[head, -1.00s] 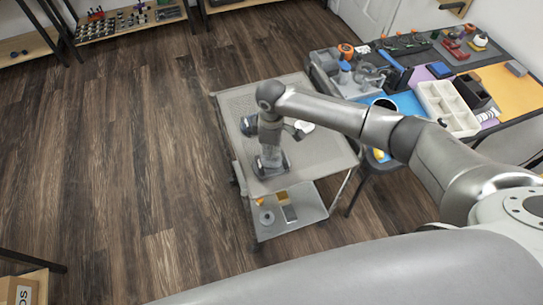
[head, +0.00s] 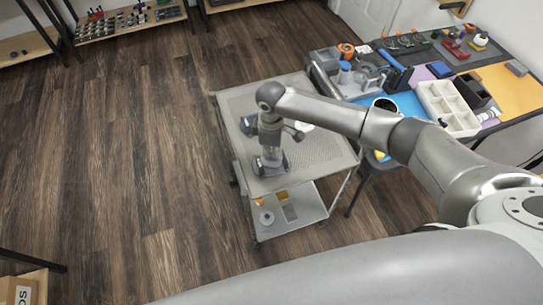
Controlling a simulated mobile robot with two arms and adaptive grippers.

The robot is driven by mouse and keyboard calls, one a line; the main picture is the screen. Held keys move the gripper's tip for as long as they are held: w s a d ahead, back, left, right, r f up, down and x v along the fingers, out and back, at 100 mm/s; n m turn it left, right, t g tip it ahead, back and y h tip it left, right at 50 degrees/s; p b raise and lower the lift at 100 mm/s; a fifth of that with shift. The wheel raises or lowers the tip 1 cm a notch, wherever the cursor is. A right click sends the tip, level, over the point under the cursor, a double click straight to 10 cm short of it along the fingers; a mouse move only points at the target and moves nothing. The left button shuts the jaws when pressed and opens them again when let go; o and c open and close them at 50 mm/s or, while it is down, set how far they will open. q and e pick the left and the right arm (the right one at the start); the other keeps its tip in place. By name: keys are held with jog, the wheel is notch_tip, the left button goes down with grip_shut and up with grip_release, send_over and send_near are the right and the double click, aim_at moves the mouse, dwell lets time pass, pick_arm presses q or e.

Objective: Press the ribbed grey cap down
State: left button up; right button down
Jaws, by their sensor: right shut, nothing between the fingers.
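My right arm reaches in from the right over a grey perforated cart top (head: 325,150). My right gripper (head: 271,166) points down at the front left part of that top, and its fingers are shut with nothing between them. I cannot make out a ribbed grey cap for certain; the gripper and wrist hide what is directly beneath and behind them. A small dark part (head: 247,126) lies just left of the wrist. A white round piece (head: 305,126) lies to its right, partly covered by the arm. My left gripper is not in view.
The cart's lower shelf (head: 301,223) holds a few small items. A workbench behind to the right carries a white compartment tray (head: 431,97), blue and orange mats and several tools. Shelves stand at the upper left. The wooden floor on the left is clear.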

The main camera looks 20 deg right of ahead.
aim_at(271, 157)
jog(key=shift+f+b, duration=0.3)
jog(key=shift+f, duration=0.45)
jog(key=shift+f, duration=0.3)
dwell(0.7)
jog(key=shift+r, duration=0.1)
notch_tip(271, 157, up, 8)
jog(key=p, duration=0.8)
jog(key=shift+p, duration=0.4)
